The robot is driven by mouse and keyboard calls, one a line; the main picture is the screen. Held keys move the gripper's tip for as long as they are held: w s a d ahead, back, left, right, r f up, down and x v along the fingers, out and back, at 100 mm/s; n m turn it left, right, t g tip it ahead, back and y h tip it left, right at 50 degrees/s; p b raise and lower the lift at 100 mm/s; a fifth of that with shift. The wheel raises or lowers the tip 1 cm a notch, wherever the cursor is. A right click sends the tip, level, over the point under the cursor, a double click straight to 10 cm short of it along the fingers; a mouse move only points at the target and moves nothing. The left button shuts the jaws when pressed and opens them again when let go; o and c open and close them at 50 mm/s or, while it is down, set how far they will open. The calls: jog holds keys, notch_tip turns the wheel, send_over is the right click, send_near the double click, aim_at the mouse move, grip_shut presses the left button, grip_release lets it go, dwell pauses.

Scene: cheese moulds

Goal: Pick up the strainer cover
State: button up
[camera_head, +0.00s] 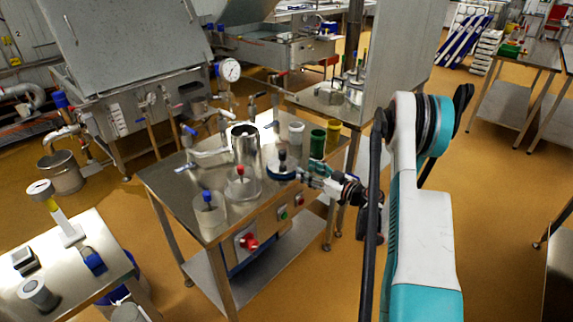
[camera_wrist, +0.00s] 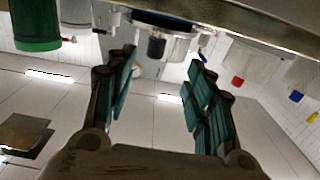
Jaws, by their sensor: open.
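A round lidded piece with a dark knob (camera_head: 282,156) and a blue and white rim stands on the steel table (camera_head: 170,185). It looks like the strainer cover, though I cannot be sure. My gripper (camera_head: 303,174) is just to its right in the head view. In the wrist view, which is upside down, the dark knob (camera_wrist: 156,47) shows between the fingertips of my gripper (camera_wrist: 161,58). The fingers are open and spread to either side, holding nothing. I cannot tell whether they touch the piece.
Clear moulds with a red knob (camera_head: 240,171) and a blue knob (camera_head: 206,196) stand to the left. A tall steel pot (camera_head: 245,143) is behind. A green cup (camera_head: 317,144), a yellow cup (camera_head: 333,132) and a white cup (camera_head: 296,132) stand close by on the right.

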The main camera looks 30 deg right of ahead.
aim_at(283, 158)
jog(key=x, duration=0.4)
jog(key=b+x, duration=0.1)
jog(key=x, duration=0.3)
jog(key=shift+w+d+f+b, duration=0.1)
jog(key=shift+d+f+b, duration=0.1)
jog(key=shift+f+b, duration=0.1)
jog(key=b+x, duration=0.2)
jog(key=x, duration=0.2)
jog(key=shift+w+a, duration=0.2)
jog(key=shift+w, duration=0.1)
jog(key=shift+w+a, duration=0.1)
jog(key=shift+w, duration=0.25)
grip_shut()
